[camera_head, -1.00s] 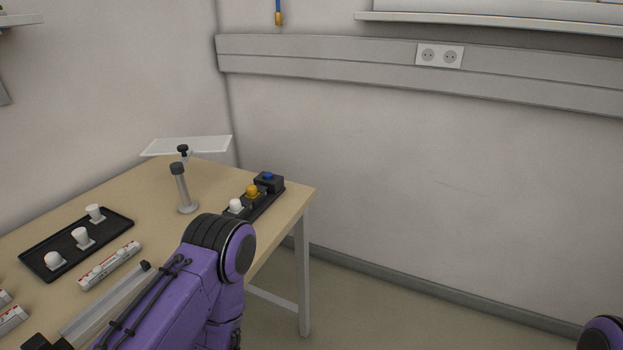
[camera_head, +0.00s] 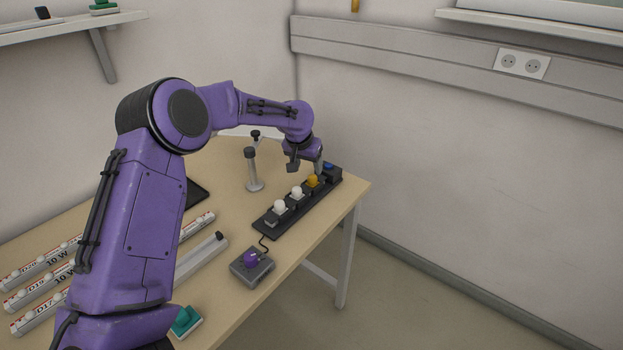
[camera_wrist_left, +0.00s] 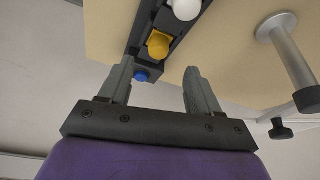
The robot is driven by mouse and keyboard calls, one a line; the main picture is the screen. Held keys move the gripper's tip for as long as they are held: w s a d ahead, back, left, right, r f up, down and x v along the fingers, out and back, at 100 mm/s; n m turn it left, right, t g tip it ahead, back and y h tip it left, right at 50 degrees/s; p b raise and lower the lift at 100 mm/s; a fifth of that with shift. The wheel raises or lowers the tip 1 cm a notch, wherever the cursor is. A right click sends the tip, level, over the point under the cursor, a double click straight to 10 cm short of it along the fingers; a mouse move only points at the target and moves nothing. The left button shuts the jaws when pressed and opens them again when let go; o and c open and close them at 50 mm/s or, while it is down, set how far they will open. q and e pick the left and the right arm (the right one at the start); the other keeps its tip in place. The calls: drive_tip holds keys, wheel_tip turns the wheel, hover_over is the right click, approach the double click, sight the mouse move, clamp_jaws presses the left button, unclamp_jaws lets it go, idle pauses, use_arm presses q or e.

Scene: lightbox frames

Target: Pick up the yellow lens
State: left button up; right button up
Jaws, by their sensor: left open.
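The yellow lens (camera_head: 312,181) sits on a black strip (camera_head: 268,227) near the table's right edge, between a white lens (camera_head: 297,192) and a blue one (camera_head: 328,166). My left gripper (camera_head: 306,169) is above the strip's far end, close to the yellow lens. In the left wrist view, the yellow lens (camera_wrist_left: 158,44) lies beyond the fingertips, left of the middle of the gap. The blue lens (camera_wrist_left: 141,76) shows beside the left finger. My right gripper is out of view.
A grey post (camera_head: 252,170) on a round base stands left of the strip. A grey box with a purple knob (camera_head: 251,259) is at the front, with a teal-handled piece (camera_head: 186,320) nearer. White labelled bars (camera_head: 40,262) lie at left. A wall borders the table's far side.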

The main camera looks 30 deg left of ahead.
sight(312, 176)
use_arm(q)
drive_tip(key=p+x, duration=0.2)
drive_tip(key=x, duration=0.4)
drive_tip(key=shift+w+r, duration=0.1)
drive_tip(key=shift+w, duration=0.1)
drive_tip(key=shift+w+f, duration=0.15)
drive_tip(key=shift+f, duration=0.1)
drive_tip(key=c, duration=1.1)
